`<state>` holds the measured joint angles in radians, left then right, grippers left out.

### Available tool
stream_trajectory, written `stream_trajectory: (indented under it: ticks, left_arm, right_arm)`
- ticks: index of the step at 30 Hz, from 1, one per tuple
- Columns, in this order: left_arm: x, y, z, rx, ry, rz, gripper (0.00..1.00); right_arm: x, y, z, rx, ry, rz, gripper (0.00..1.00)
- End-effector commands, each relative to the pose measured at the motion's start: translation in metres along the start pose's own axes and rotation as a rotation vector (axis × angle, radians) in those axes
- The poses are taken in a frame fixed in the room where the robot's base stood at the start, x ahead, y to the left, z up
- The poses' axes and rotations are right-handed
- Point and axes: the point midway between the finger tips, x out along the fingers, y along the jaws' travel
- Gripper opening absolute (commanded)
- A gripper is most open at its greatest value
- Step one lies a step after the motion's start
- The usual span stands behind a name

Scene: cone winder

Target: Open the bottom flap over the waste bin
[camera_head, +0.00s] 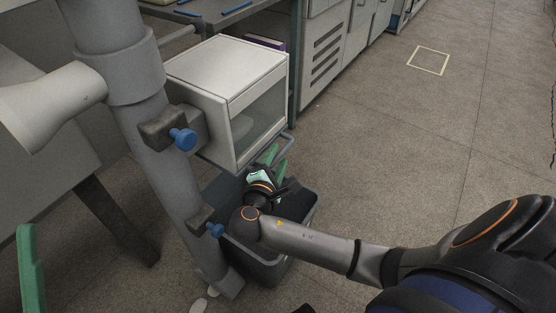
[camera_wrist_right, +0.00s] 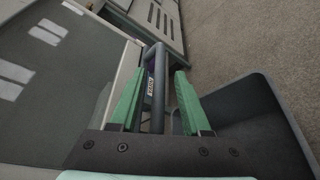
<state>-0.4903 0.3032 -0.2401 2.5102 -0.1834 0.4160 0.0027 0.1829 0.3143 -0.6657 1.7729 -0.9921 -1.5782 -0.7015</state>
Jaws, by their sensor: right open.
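A white box (camera_head: 218,72) with a dark glass front stands above the dark grey waste bin (camera_head: 305,212). A grey bar handle (camera_head: 288,140) sticks out at the box's lower edge. The bottom flap itself is mostly hidden, and I cannot tell its angle. My right gripper (camera_head: 276,164) is at this handle, above the bin. In the right wrist view its green fingers (camera_wrist_right: 162,74) are open, with the grey bar (camera_wrist_right: 158,105) between them and gaps on both sides. A green finger (camera_head: 30,270), seemingly of my left gripper, shows at the left edge; its opening is not visible.
A thick grey post (camera_head: 145,130) with blue knobs (camera_head: 183,138) stands left of the box and bin. Grey cabinets (camera_head: 325,50) stand behind. The floor (camera_head: 400,150) to the right is clear, with a yellow outlined square (camera_head: 428,60) farther back.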

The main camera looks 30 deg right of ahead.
Motion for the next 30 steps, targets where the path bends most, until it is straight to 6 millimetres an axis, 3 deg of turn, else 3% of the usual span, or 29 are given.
stream_trajectory:
  ticks: [12,25,30]
  left_arm:
    - [-0.0021,0.0011,0.0028,-0.009,-0.003,-0.001,0.47]
    - [-0.0024,0.0020,0.0027,-0.007,-0.003,0.005,0.47]
    - [-0.0024,0.0020,0.0026,-0.006,-0.002,0.005,0.47]
  right_arm:
    - [0.0100,0.0005,0.0000,0.001,0.001,0.000,0.47]
    - [0.0097,0.0002,0.0000,0.001,0.001,0.000,0.00]
    - [0.0096,0.0001,-0.0001,0.001,0.001,-0.001,0.00]
